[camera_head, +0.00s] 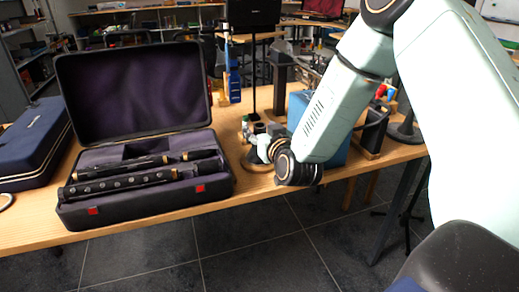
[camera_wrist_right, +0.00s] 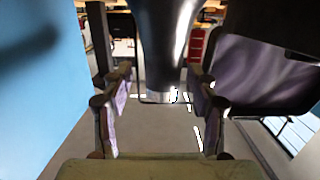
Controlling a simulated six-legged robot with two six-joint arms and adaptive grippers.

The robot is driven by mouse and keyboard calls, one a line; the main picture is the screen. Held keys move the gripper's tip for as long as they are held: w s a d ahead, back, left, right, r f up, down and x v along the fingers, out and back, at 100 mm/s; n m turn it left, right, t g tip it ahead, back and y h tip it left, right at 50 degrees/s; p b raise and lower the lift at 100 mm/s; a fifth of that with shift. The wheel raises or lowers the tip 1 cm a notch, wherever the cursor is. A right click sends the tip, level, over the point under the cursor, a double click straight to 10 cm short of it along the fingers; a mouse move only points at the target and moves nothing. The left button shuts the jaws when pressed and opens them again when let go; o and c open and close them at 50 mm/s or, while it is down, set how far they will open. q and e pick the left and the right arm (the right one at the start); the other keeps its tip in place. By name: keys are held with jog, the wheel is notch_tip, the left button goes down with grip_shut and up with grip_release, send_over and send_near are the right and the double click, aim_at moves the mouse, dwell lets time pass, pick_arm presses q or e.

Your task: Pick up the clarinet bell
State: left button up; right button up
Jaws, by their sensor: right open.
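The clarinet bell (camera_wrist_right: 168,45) shows in the right wrist view as a dark, shiny flared piece with a silver ring at its narrow end. It lies between the two fingers of my right gripper (camera_wrist_right: 160,88), with a gap visible on both sides. In the head view my right gripper (camera_head: 257,146) is at the table's front part, right of the instrument case. It is open. I cannot make out the bell clearly there. My left gripper is not in view.
An open case (camera_head: 215,180) with dark clarinet pieces stands on the wooden table (camera_head: 30,235). A closed blue case (camera_head: 30,140) is at left. A blue box (camera_head: 340,150) stands close right of my gripper. A dark upright stand (camera_head: 252,75) is behind it.

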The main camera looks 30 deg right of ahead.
jog(key=shift+w+f, duration=0.1)
jog(key=shift+w, duration=0.1)
jog(key=shift+a, duration=0.2)
jog(key=shift+c, duration=0.7)
jog(key=shift+d, duration=0.15)
jog(key=c, duration=0.4)
grip_shut()
